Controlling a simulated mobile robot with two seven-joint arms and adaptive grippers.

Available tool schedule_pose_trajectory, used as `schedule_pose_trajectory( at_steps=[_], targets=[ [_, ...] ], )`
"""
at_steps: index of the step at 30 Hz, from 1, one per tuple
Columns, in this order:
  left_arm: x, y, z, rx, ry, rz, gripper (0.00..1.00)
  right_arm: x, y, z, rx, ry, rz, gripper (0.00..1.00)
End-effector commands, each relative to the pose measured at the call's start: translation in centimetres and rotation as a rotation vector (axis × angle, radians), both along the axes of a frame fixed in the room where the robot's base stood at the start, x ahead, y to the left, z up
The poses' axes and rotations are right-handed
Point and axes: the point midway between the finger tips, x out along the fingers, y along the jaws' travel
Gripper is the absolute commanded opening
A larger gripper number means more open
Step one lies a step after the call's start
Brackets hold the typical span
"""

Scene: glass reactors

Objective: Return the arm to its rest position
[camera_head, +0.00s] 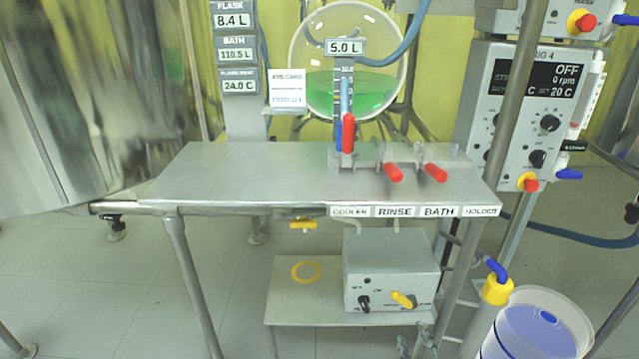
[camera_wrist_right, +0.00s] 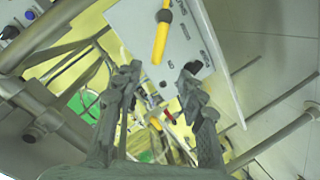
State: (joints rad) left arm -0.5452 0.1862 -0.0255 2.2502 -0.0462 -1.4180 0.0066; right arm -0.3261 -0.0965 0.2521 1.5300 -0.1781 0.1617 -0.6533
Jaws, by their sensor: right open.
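My right gripper (camera_wrist_right: 160,82) is open and empty in the right wrist view, with its two dark grey fingers apart. A white box (camera_wrist_right: 172,40) with a yellow lever (camera_wrist_right: 161,42) lies just beyond the fingertips, apart from them as far as I can see. In the head view, grey finger-like parts that look like my right gripper (camera_head: 417,341) show at the bottom, below the grey control box. Most of the right arm is out of the picture. My left gripper is not in view.
A steel table (camera_head: 250,175) carries red-handled valves. The control box (camera_head: 390,272) stands on a lower shelf (camera_head: 310,318) beside a yellow ring (camera_head: 305,271). A blue-and-white container (camera_head: 540,330) stands at the lower right. A reactor flask (camera_head: 350,85) holds green liquid.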

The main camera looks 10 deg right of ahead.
Motion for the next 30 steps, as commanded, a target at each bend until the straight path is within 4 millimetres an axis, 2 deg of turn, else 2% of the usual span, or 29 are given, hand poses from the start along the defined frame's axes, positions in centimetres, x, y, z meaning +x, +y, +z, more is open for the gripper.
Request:
schedule_pose_trajectory(
  at_steps=[5, 8, 11, 14, 18, 21, 24, 30],
  targets=[
    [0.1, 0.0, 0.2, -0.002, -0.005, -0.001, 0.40, -0.6, 0.1, -0.6, 0.082, 0.100, -0.008, 0.40],
    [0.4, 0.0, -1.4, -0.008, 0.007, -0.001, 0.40, -2.1, 0.5, -1.4, 0.193, 0.246, -0.035, 0.40],
    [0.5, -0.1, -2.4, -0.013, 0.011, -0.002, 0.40, -4.9, 1.6, -2.3, 0.315, 0.425, -0.088, 0.40],
    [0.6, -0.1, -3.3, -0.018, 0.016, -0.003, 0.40, -8.7, 2.9, -2.7, 0.413, 0.601, -0.161, 0.40],
    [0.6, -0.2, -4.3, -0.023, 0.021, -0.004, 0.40, -13.8, 4.4, -2.6, 0.491, 0.796, -0.264, 0.40],
    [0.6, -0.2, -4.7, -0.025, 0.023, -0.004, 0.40, -16.2, 4.9, -2.2, 0.514, 0.879, -0.318, 0.40],
    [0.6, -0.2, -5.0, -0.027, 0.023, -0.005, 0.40, -17.5, 5.2, -2.1, 0.523, 0.918, -0.345, 0.40],
    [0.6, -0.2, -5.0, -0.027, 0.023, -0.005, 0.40, -17.7, 5.2, -2.2, 0.525, 0.926, -0.351, 0.40]
  ],
)
